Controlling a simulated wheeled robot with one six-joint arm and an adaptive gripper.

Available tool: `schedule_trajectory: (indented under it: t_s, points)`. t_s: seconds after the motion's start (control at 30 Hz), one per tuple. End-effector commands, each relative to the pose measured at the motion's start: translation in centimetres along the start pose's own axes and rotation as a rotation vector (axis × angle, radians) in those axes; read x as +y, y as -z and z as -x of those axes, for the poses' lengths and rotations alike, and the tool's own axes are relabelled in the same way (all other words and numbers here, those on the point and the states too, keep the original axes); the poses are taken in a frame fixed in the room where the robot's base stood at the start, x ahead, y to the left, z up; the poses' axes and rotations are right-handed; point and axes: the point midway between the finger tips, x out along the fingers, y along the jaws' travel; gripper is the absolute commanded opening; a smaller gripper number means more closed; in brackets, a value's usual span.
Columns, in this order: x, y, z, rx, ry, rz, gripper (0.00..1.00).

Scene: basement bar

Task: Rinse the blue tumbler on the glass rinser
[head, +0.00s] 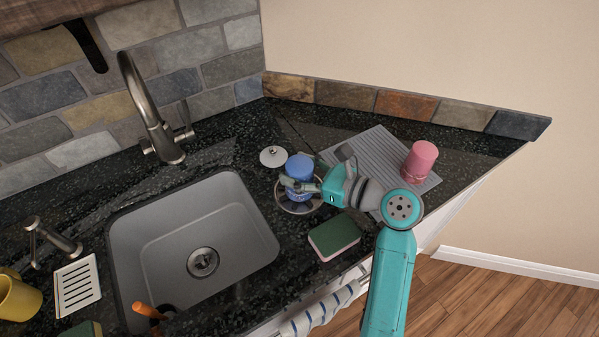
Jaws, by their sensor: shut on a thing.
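The blue tumbler (300,166) is at the middle of the head view, just right of the sink. My gripper (300,186) is shut on it from the right. The glass rinser (296,207) is a round metal dish set on the black counter. The tumbler is over the rinser, with its closed-looking end up. Whether it touches the rinser or is held just above it, I cannot tell. My gripper hides part of the tumbler's lower side and part of the rinser.
A grey ribbed mat (376,143) with a pink tumbler (420,160) lies to the right. A green sponge (334,237) lies in front of the rinser. The sink (150,225), faucet (150,105) and a small round metal lid-like piece (272,157) are to the left.

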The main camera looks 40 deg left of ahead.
Motion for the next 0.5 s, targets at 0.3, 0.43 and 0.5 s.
schedule_trajectory:
  t_s: [0.3,0.43,0.5]
  points:
    - [0.0,-0.2,0.0,0.002,-0.001,-0.001,0.17]
    - [0.0,-1.0,0.2,0.002,-0.001,0.000,0.17]
    - [0.0,-1.6,0.3,0.001,-0.001,0.001,0.17]
